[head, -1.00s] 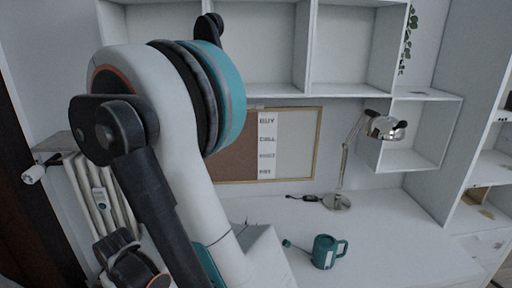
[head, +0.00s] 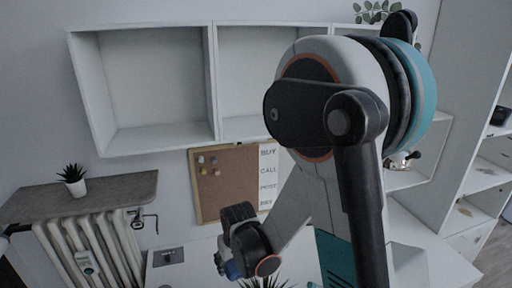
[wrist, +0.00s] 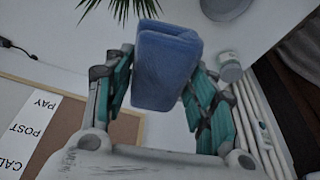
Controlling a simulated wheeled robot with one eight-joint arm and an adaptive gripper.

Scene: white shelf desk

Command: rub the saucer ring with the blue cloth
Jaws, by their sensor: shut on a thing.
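The blue cloth (wrist: 166,68) is a folded, thick pad held between the fingers of my gripper (wrist: 160,80) in the wrist view. My gripper is shut on it, with the cloth sticking out past the fingertips. In the head view a small bit of the blue cloth (head: 232,270) shows low in the middle, below my dark wrist. I cannot make out a saucer ring in either view. A round grey object (wrist: 226,6), cut off at the top of the wrist view, may be a dish, but I cannot tell.
A spiky plant (head: 262,283) stands close by my gripper. A radiator (head: 90,250) under a grey ledge (head: 85,198) with a small potted plant (head: 74,180) is at left. A cork board (head: 225,180) hangs behind. A small pale jar-like object (wrist: 230,66) is beyond the fingers.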

